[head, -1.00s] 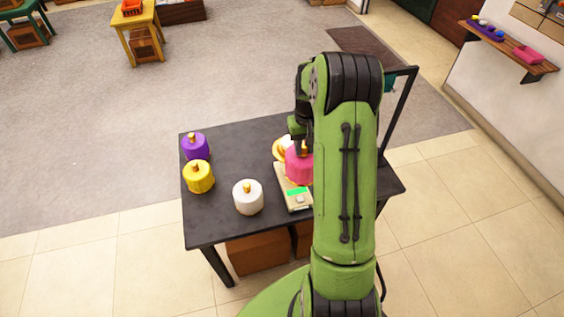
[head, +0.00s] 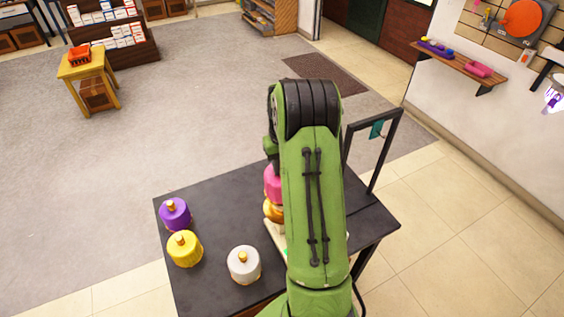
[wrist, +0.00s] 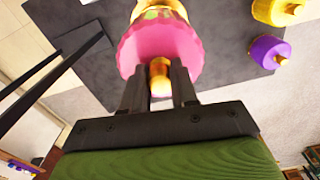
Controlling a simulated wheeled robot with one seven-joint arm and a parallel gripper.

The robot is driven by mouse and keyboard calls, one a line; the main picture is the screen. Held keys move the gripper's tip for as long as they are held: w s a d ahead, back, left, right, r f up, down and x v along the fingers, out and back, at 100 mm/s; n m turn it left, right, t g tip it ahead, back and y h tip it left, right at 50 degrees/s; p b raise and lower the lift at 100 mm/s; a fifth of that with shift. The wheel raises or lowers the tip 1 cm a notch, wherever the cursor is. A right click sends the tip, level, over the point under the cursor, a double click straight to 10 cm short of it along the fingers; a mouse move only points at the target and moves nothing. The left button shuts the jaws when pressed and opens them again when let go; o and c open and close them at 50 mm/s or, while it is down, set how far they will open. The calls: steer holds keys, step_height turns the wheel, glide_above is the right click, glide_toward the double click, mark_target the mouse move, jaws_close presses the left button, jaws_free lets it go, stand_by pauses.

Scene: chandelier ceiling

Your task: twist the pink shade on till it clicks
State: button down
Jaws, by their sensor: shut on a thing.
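The pink shade (head: 273,184) is partly hidden behind my arm in the head view. It appears just above a gold part (head: 272,211), and I cannot tell whether they touch. In the wrist view, my gripper (wrist: 159,88) is shut on the gold knob (wrist: 159,72) of the pink shade (wrist: 150,45). Gold also shows beyond the shade's far side in the wrist view. My arm hides the gripper's fingertips in the head view.
Purple (head: 175,215), yellow (head: 184,249) and white (head: 243,265) shades with gold knobs stand on the dark table (head: 215,210). A pale scale (head: 275,237) is mostly hidden by my arm. A black frame (head: 378,150) rises at the table's right.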

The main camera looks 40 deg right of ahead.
steer(key=shift+s+f+b, duration=0.2)
steer(key=shift+f+b, duration=0.45)
steer(key=shift+f, duration=0.4)
steer(key=shift+f+b, duration=2.05)
steer(key=shift+f, duration=0.95)
steer(key=m, duration=0.6)
steer(key=shift+w+f+b, duration=0.1)
steer(key=shift+b, duration=0.3)
steer(key=m, duration=0.4)
steer(key=shift+b, duration=0.3)
steer(key=m, duration=0.3)
steer(key=shift+c, duration=0.8)
jaws_free()
